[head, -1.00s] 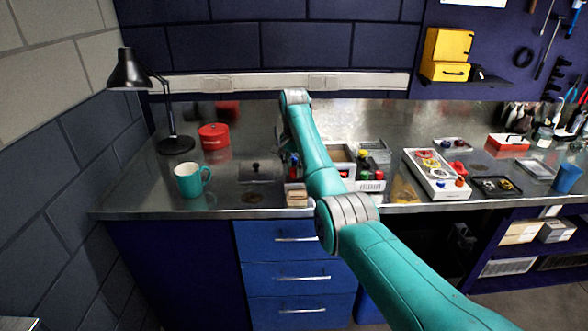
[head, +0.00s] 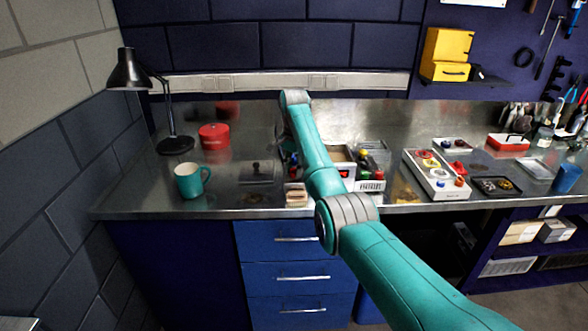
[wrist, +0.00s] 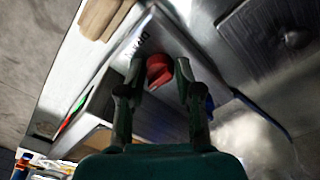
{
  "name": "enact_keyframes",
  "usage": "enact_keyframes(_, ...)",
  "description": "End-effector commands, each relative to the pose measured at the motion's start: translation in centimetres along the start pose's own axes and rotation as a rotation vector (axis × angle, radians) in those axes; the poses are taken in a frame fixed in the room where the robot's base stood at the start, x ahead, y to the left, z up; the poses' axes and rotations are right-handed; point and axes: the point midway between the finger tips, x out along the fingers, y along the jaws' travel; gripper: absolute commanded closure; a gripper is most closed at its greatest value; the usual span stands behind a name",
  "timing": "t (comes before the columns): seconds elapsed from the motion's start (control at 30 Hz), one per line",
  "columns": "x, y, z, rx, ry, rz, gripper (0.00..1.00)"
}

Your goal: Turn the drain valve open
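In the wrist view, a red knob (wrist: 159,70), which looks like the drain valve's handle, sits on a grey metal box (wrist: 165,35) with small dark lettering beside it. My gripper (wrist: 159,70) is open, with one dark finger on each side of the knob. A narrow gap seems to show on each side; I cannot tell whether either finger touches. In the head view my own arm hides the knob and most of my gripper. The valve's exact turn angle is not clear.
A flat dark plate with a small knob (head: 257,172) lies left of my arm. A teal mug (head: 191,180), a red tin (head: 214,137) and a black lamp (head: 130,75) stand further left. A white tray of coloured parts (head: 436,175) lies right.

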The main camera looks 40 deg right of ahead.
Motion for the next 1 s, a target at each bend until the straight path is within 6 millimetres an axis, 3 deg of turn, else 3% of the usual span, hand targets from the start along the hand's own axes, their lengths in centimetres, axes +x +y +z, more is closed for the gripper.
enact_keyframes(0.47,-0.4,0.0,0.0,-0.001,0.001,-0.001,0.44)
enact_keyframes(1.0,-7.2,-0.1,-0.1,0.000,0.001,-0.001,0.44)
